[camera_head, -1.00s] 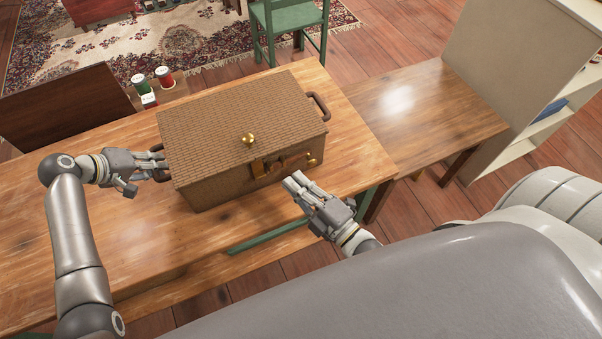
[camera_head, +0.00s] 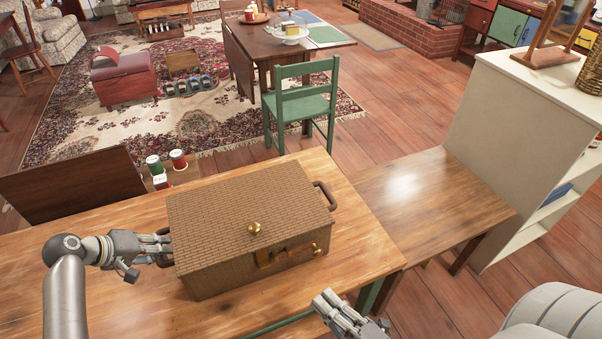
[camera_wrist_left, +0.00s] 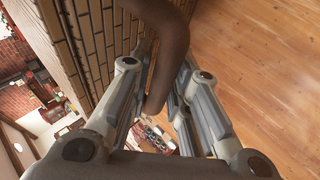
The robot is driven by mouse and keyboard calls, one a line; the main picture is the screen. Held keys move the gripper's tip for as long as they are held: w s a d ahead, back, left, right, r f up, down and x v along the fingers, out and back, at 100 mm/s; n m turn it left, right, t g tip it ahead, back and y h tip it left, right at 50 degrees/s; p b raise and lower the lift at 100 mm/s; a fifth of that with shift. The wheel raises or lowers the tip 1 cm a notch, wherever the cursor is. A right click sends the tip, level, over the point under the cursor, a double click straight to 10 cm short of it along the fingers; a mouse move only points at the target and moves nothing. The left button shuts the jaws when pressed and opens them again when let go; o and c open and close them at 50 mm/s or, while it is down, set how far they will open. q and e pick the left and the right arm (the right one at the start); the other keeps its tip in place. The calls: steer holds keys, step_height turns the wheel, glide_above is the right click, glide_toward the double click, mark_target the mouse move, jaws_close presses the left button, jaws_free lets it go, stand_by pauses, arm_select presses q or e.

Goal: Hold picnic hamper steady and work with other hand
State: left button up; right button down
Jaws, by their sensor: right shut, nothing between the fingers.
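The picnic hamper (camera_head: 240,208) is a brown wicker box with its lid down on the wooden table. It has a brass knob (camera_head: 254,229) on the lid, a leather strap (camera_head: 285,254) on the front and a dark handle (camera_head: 325,195) at its right end. My left gripper (camera_head: 168,247) is at the hamper's left end. In the left wrist view its fingers (camera_wrist_left: 158,85) close around the brown left handle (camera_wrist_left: 172,35), beside the wicker wall (camera_wrist_left: 88,30). My right gripper (camera_head: 325,298) is shut and empty, apart from the hamper, in front of its right front corner.
Several small tins (camera_head: 165,163) stand behind the hamper at the left. A lower wooden table (camera_head: 425,200) adjoins on the right, with a pale shelf unit (camera_head: 520,140) beyond it. A green chair (camera_head: 302,105) stands behind. The front table top (camera_head: 130,305) is clear.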

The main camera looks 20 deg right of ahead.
arm_select(q)
steer(key=o, duration=0.4)
steer(key=shift+c, duration=0.2)
steer(key=v, duration=1.2)
